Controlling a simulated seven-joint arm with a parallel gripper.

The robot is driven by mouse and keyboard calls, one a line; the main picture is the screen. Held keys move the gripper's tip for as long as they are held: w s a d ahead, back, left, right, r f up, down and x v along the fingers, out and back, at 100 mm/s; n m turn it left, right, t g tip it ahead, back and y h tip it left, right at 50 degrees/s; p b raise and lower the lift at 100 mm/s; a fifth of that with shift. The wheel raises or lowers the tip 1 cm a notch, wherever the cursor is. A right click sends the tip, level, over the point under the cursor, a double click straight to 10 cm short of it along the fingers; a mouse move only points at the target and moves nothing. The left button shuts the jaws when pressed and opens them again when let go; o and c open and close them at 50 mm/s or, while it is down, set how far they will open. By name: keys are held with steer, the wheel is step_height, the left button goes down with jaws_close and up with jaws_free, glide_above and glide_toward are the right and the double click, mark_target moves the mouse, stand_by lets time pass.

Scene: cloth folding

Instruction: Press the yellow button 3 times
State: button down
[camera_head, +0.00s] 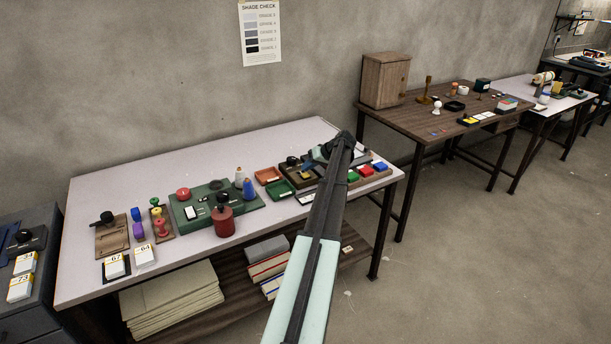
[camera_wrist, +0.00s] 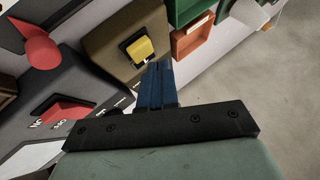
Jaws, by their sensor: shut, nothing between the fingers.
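The yellow button (camera_wrist: 140,48) is a small raised block in a black square surround on an olive-brown box (camera_wrist: 112,35), seen in the wrist view. In the head view a small yellow patch (camera_head: 306,175) shows on the bench, partly crowded by my gripper. My gripper (camera_wrist: 156,68) has blue fingers closed together with nothing between them. In the head view my arm hides part of this area.
A dark panel with a red pointed knob (camera_wrist: 42,52) and a red rocker (camera_wrist: 65,112) lies left of the button. Green, red and blue blocks (camera_head: 366,171) sit at the bench's right end.

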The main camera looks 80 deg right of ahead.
mark_target(308, 174)
steer(key=shift+f, duration=0.15)
steer(key=shift+f, duration=0.2)
steer(key=shift+f, duration=0.5)
stand_by(1.1)
steer(key=shift+r, duration=0.95)
steer(key=shift+r, duration=0.1)
steer(key=shift+r, duration=2.4)
stand_by(0.7)
